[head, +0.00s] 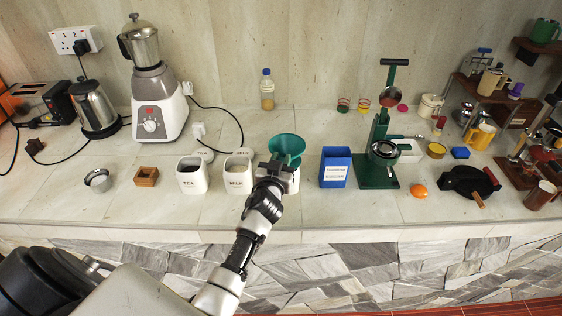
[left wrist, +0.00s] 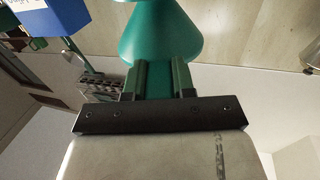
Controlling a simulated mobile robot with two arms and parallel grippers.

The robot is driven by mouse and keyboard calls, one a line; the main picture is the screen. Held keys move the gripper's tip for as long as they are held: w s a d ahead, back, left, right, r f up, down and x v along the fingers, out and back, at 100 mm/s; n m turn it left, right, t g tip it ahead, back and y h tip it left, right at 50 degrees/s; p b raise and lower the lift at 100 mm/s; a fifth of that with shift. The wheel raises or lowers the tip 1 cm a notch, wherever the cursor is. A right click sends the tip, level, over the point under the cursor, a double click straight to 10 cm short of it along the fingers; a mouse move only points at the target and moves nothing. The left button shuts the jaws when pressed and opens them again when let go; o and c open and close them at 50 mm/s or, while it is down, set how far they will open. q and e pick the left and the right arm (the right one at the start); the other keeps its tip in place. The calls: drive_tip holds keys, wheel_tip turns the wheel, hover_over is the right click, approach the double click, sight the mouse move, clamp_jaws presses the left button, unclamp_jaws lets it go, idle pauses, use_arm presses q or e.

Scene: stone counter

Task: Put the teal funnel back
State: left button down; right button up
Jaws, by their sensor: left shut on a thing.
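The teal funnel (head: 287,147) is at the middle of the counter in the head view, its wide mouth up. My left gripper (head: 276,168) is shut on it, on the near side just below the cone. In the left wrist view the funnel (left wrist: 160,35) fills the top centre, and its narrower part sits between the fingers (left wrist: 158,82). A white canister (head: 293,184) shows partly behind my gripper, below the funnel. I cannot tell whether the funnel touches it. My right gripper is not in view.
White canisters marked TEA (head: 192,180) and one beside it (head: 238,180) stand to the left. A blue box (head: 335,170) and a green press (head: 377,170) stand to the right. A bottle (head: 267,90) stands behind. The counter's back middle (head: 310,125) is clear.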

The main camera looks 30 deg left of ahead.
use_arm(q)
drive_tip(key=shift+f, duration=0.1)
drive_tip(key=c, duration=0.9)
unclamp_jaws()
drive_tip(key=shift+c, duration=0.2)
drive_tip(key=shift+s+f, duration=0.1)
drive_tip(key=shift+s, duration=0.15)
drive_tip(key=b+v, duration=0.3)
drive_tip(key=v, duration=0.7)
drive_tip(key=shift+s+f, duration=0.2)
drive_tip(key=shift+s, duration=0.05)
